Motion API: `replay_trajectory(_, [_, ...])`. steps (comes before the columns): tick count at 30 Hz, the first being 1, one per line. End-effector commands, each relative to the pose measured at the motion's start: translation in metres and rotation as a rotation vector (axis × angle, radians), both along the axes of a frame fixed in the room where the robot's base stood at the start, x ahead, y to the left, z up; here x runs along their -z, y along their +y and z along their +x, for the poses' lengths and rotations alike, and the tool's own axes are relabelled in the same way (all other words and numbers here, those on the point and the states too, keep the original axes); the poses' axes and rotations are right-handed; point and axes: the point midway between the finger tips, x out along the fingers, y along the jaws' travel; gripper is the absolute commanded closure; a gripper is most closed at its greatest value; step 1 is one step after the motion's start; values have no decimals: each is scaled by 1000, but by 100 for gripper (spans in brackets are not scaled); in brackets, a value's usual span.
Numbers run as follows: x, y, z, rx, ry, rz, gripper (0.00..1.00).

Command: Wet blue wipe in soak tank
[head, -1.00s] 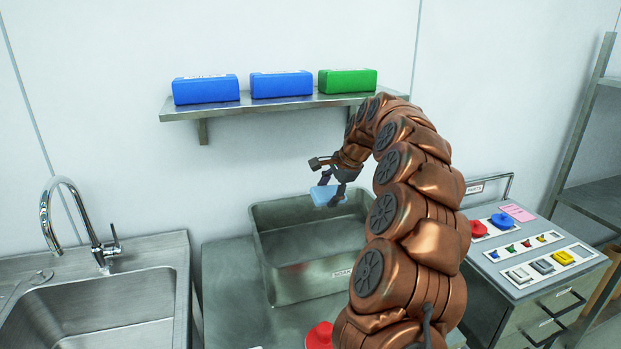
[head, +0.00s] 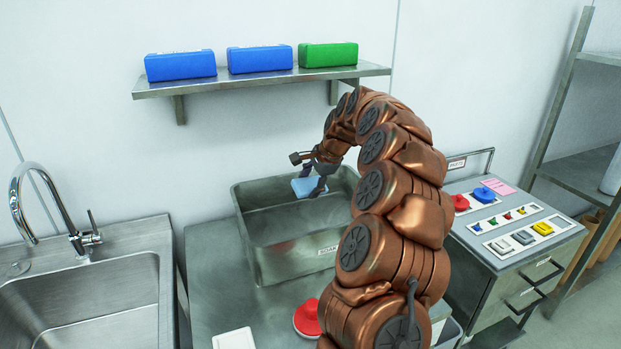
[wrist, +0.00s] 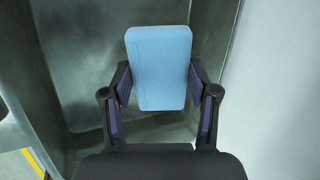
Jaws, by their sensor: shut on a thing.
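A light blue wipe (head: 308,187) is held in my gripper (head: 315,184), which is shut on it. In the wrist view the blue wipe (wrist: 160,66) sits flat between the two fingers of my gripper (wrist: 160,85). The soak tank (head: 262,240) is a grey metal open-topped bin on the counter, with a label on its front wall. The wipe is over the tank's back part, around rim height; I cannot tell whether it touches any liquid. My arm hides the right end of the tank.
A wall shelf (head: 200,89) with two blue boxes (head: 180,66) and one green box (head: 328,55) is above the tank. A sink (head: 85,300) is at left. A red-knobbed lid (head: 308,318) lies in front. A parts cabinet (head: 500,262) stands at right.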

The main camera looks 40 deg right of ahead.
Motion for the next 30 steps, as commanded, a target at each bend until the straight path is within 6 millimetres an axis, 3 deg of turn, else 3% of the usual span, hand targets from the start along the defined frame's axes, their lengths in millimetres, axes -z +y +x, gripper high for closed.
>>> replay_trajectory(30, [81, 0, 0, -1, 3, 0, 69])
